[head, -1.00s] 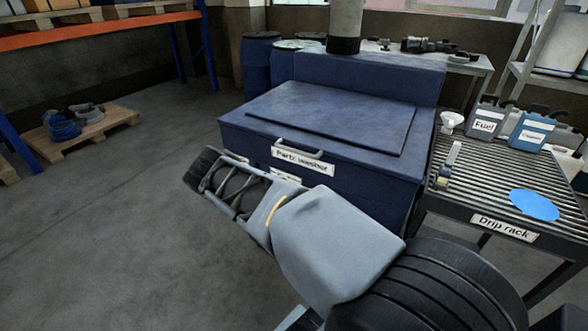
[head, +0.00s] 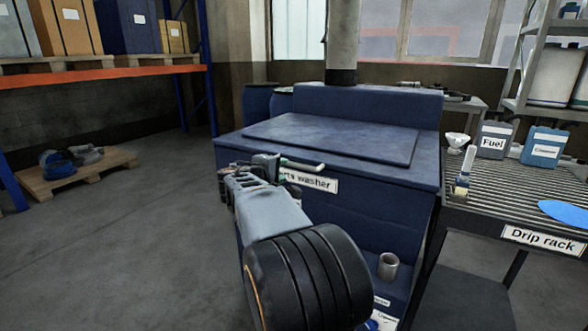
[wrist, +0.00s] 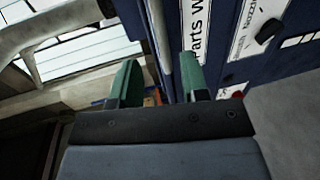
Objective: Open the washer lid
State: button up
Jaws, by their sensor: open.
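The parts washer (head: 345,214) is a dark blue cabinet with a flat blue lid (head: 335,140) lying shut on top. A grey bar handle (head: 307,167) sticks out at the front above the "Parts washer" label (head: 318,183). My gripper (head: 265,165) is open at the handle's left part, hiding it and the label's start. In the wrist view, the green fingertips of my gripper (wrist: 158,80) are apart, with a grey bar that looks like the handle (wrist: 161,35) running between them in the picture. I cannot tell whether they touch it.
A pallet (head: 75,178) lies at left; the floor between is clear.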

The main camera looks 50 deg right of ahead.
aim_at(293, 165)
jog(key=x, duration=0.8)
jog(key=shift+w+d+f, duration=0.1)
jog(key=shift+d, duration=0.2)
jog(key=shift+c, duration=0.2)
grip_shut()
